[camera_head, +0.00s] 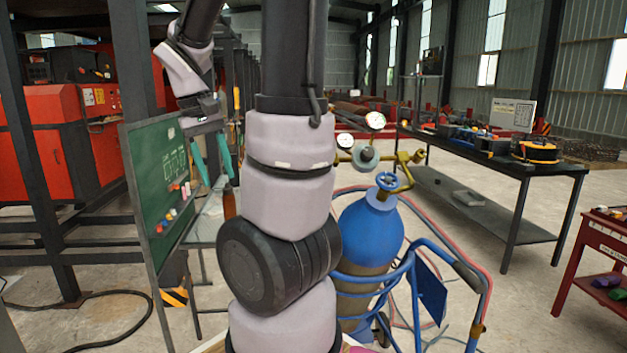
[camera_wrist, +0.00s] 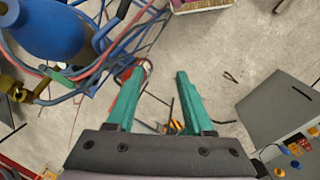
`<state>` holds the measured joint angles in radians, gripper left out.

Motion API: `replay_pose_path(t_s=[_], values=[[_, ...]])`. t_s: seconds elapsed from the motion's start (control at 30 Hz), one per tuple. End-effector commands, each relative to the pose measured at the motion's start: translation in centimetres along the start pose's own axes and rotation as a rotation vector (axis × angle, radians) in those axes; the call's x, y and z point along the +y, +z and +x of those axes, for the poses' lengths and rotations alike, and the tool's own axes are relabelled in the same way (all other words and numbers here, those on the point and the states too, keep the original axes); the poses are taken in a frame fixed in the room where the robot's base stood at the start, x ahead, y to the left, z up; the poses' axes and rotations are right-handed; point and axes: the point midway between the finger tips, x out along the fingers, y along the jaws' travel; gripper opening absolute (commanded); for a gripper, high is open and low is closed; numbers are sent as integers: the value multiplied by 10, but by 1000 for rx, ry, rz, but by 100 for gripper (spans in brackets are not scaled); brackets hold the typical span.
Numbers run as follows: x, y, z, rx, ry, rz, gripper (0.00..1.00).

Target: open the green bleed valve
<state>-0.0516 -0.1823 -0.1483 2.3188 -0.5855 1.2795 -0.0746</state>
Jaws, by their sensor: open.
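My gripper (camera_head: 212,165) has two teal fingers, spread apart and empty, pointing down beside the chalkboard in the head view. A blue gas cylinder (camera_head: 370,232) with a brass regulator (camera_head: 405,172), round gauges and a blue handwheel (camera_head: 387,181) stands right of my arm. In the wrist view the cylinder (camera_wrist: 60,28) is at the upper left, beside brass fittings (camera_wrist: 12,86). A small green part (camera_wrist: 55,74) there may be the bleed valve; I cannot tell. No green valve is clear in the head view.
A green chalkboard (camera_head: 160,190) stands close left of my gripper. A blue cart frame (camera_head: 405,270) and red and blue hoses (camera_wrist: 90,75) surround the cylinder. A black workbench (camera_head: 480,152) and a red cart (camera_head: 595,258) are at right. Open floor lies between them.

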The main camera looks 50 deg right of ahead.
Motion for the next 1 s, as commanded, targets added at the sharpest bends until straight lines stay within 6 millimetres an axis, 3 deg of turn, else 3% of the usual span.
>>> replay_pose_path(t_s=[0.3,0.6,0.8,1.0], values=[[58,-34,54,-315,358,-78,52],[110,-70,88,-579,741,-157,52],[134,-96,103,-709,988,-210,52],[144,-112,110,-768,1130,-242,52]])
